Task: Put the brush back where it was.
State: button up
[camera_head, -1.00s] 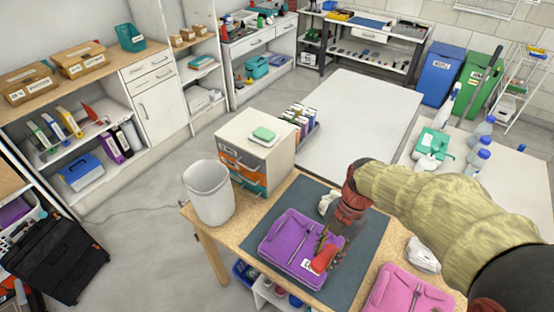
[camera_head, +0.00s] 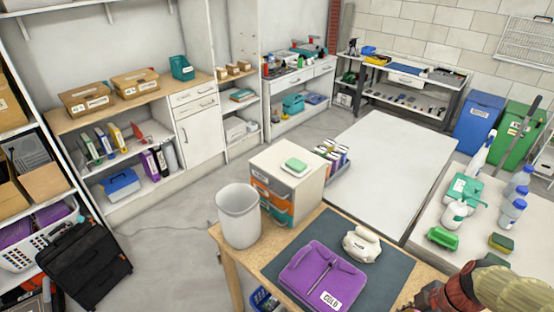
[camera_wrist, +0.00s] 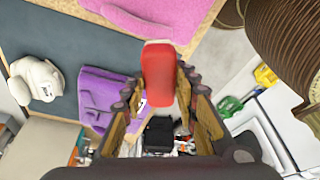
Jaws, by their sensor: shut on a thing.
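My gripper (camera_wrist: 157,82) shows in the wrist view with a finger on each side of a red, rounded thing (camera_wrist: 158,62). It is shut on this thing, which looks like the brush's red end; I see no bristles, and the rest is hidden. In the head view only my wrist shows at the bottom right, and the fingertips are out of frame. In the wrist view the purple case (camera_wrist: 97,92) is left of the held thing.
A crumpled white item (camera_head: 362,245) lies on the mat. A grey bin (camera_head: 238,218) and a drawer unit (camera_head: 292,172) stand at the table's left. The right table holds a green brush-like item (camera_head: 443,238), a sponge (camera_head: 502,242) and bottles. A bare white table (camera_head: 390,170) is behind.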

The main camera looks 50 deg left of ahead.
jog(key=w+d+m+t, duration=0.1)
jog(key=w+d+m, duration=0.1)
jog(key=d+m, duration=0.2)
jog(key=w+d+f+m+t, duration=0.1)
jog(key=w+d+m, duration=0.1)
jog(key=d+m, duration=0.2)
jog(key=w+d+f+m+t, duration=0.1)
jog(key=w+d+m, duration=0.2)
jog(key=d+m, duration=0.1)
jog(key=shift+w+d+t, duration=0.1)
jog(key=shift+d+t, duration=0.2)
jog(key=w+d+m+h, duration=0.1)
jog(key=w+d+m, duration=0.2)
jog(key=d+m, duration=0.2)
jog(key=w+d+f+m+t+h, duration=0.1)
jog(key=w+d+m, duration=0.3)
jog(key=d+m, duration=0.2)
jog(key=shift+d+f+m+t+h, duration=0.2)
jog(key=shift+d+m+t+h, duration=0.15)
jog(key=shift+m, duration=0.35)
